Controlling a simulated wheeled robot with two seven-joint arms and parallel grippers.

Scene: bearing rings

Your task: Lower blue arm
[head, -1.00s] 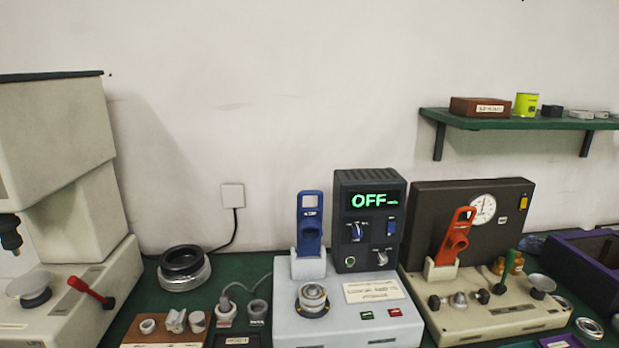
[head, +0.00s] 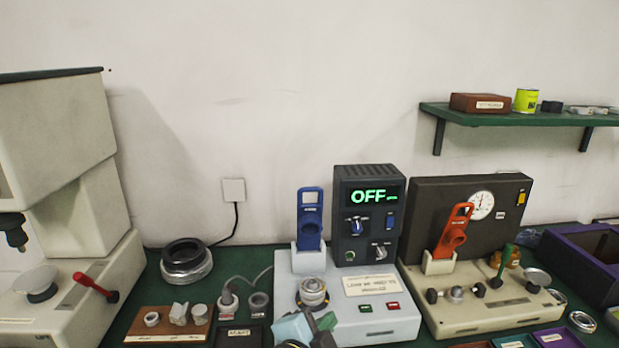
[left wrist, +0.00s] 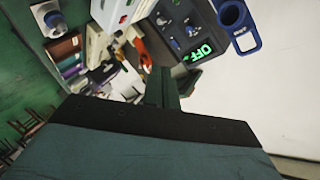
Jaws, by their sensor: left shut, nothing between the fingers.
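The blue arm (head: 310,219) stands upright in its pale holder at the back left of the light grey machine (head: 345,313). It has a square hole at the top and a round part lower down. In the left wrist view the blue arm (left wrist: 236,22) is at the top right, apart from the gripper. My left gripper (head: 326,322) comes in at the bottom of the head view, in front of the machine and below the metal ring seat (head: 312,292). Its fingers (left wrist: 163,88) are shut and empty. My right gripper is not in view.
The dark control box (head: 367,215) reading OFF stands right of the blue arm. A beige machine with a red-orange arm (head: 453,232) stands farther right. A brown block with metal parts (head: 170,324) lies left, near a large machine with a red lever (head: 96,287).

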